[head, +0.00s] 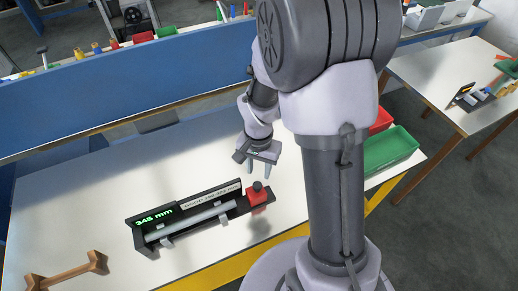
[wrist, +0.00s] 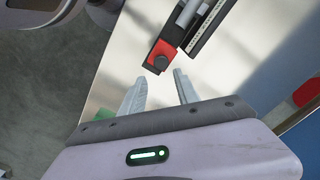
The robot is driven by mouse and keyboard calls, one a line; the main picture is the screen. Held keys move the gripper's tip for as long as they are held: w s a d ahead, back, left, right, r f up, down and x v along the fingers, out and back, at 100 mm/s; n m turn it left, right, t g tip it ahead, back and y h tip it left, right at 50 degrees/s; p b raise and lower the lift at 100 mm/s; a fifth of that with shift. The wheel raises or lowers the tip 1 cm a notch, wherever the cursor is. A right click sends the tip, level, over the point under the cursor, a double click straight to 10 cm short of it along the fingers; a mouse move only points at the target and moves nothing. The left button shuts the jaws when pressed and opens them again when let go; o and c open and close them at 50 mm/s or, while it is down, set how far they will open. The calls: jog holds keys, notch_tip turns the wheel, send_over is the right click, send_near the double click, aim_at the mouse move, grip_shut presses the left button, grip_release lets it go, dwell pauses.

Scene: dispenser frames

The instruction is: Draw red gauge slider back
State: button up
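The red gauge slider (head: 257,194) with a dark knob on top sits at the right end of the black gauge (head: 150,241) on the white table. The gauge's display reads 345 mm in green, and a grey rod (head: 192,221) rests in it, its right end short of the slider. My gripper (head: 258,173) is above the table, just behind the slider, fingers pointing down. In the wrist view the slider (wrist: 162,57) is ahead of my open, empty gripper (wrist: 160,88), with the fingers apart and not around the knob.
A wooden dumbbell-shaped piece (head: 68,275) lies at the table's front left. Green (head: 390,150) and red (head: 380,121) bins stand at the right end. A blue panel (head: 140,85) runs along the table's back. The table between panel and gauge is clear.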

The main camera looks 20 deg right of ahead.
notch_tip(320, 180, up, 10)
jog(key=p, duration=0.2)
jog(key=shift+f+b, duration=0.1)
jog(key=shift+b, duration=0.2)
